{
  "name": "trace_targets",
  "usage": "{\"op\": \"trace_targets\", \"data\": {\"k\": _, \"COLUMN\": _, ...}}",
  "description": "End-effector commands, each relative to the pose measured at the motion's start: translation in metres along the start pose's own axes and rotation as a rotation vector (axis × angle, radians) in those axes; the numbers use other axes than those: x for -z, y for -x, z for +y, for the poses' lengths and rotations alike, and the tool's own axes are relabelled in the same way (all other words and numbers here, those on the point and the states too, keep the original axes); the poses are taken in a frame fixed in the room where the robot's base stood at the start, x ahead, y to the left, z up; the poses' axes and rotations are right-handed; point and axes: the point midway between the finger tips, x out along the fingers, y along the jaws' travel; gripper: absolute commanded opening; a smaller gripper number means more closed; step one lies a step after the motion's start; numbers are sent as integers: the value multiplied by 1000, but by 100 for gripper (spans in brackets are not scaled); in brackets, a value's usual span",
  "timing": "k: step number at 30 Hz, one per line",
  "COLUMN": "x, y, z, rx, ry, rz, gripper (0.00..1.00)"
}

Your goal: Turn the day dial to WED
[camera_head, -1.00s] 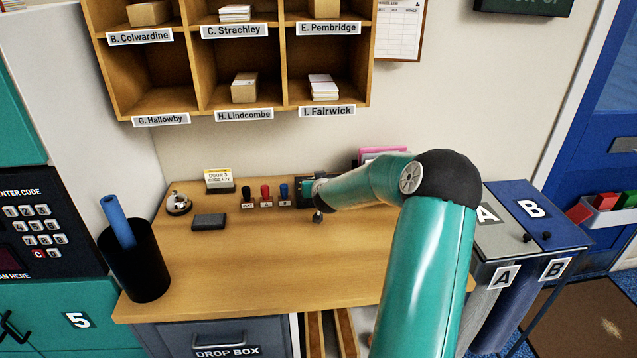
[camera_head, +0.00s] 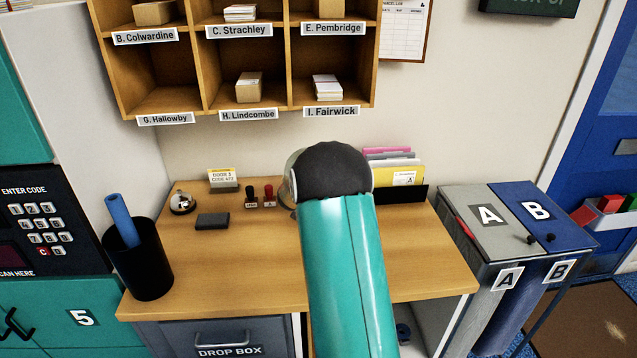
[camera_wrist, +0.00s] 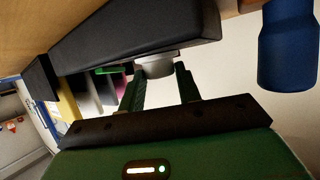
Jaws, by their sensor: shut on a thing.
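In the wrist view a dark box (camera_wrist: 130,32) carries a round grey knob (camera_wrist: 155,67), which I take for the day dial. My gripper (camera_wrist: 158,73) has its two green fingers on either side of this knob, shut on it. No day marks can be read, so the dial's setting cannot be told. In the head view my teal arm hides the gripper and the dial at the back of the desk.
The wooden desk (camera_head: 220,265) holds a bell (camera_head: 182,203), a dark pad (camera_head: 212,221), stamps (camera_head: 251,198) and a file rack (camera_head: 405,193). Pigeonholes (camera_head: 205,70) hang above.

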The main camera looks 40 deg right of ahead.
Motion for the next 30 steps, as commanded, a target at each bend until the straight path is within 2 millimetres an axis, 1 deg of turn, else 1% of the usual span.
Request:
{"op": "trace_targets", "data": {"k": 17, "x": -2, "y": -1, "z": 0, "rx": -24, "ry": -8, "rz": -3, "gripper": 11}}
{"op": "trace_targets", "data": {"k": 18, "x": -2, "y": -1, "z": 0, "rx": -24, "ry": -8, "rz": -3, "gripper": 41}}
{"op": "trace_targets", "data": {"k": 20, "x": -2, "y": -1, "z": 0, "rx": -24, "ry": -8, "rz": -3, "gripper": 53}}
{"op": "trace_targets", "data": {"k": 21, "x": -2, "y": -1, "z": 0, "rx": -24, "ry": -8, "rz": -3, "gripper": 55}}
{"op": "trace_targets", "data": {"k": 30, "x": -1, "y": 2, "z": -1, "rx": -22, "ry": -8, "rz": -2, "gripper": 55}}
